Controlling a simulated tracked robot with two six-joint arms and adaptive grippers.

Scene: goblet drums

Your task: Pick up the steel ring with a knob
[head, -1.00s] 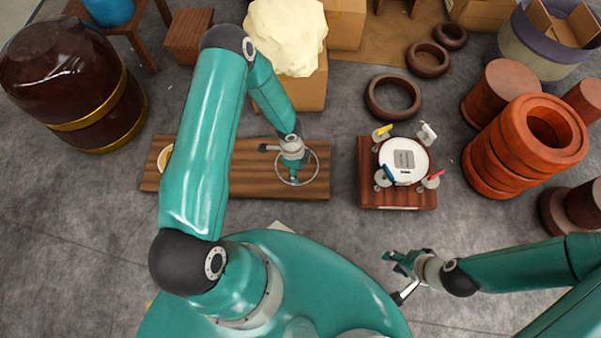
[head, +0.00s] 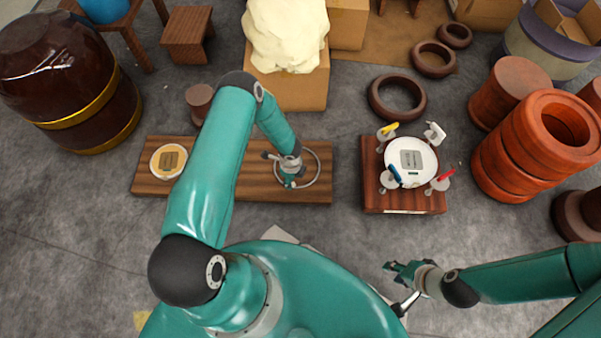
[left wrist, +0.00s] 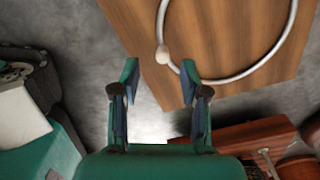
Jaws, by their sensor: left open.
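The steel ring (head: 318,172) is a thin pale hoop lying on the wooden board (head: 230,190) in the head view. In the left wrist view the ring (left wrist: 228,81) lies on the wood, and its round pale knob (left wrist: 162,55) shows at the near left of the hoop. My left gripper (head: 288,183) is over the left part of the ring in the head view. In the left wrist view this gripper (left wrist: 160,72) is open and empty, with the knob just past its fingertips, roughly between them. My right gripper (head: 390,272) is away from the ring, low in the head view; its jaws are too small to judge.
A wooden block (head: 405,202) with a white round device (head: 411,161) and coloured clamps stands to the right. A cardboard box (head: 290,92) with a cream lump stands behind. Bare floor separates board and block.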

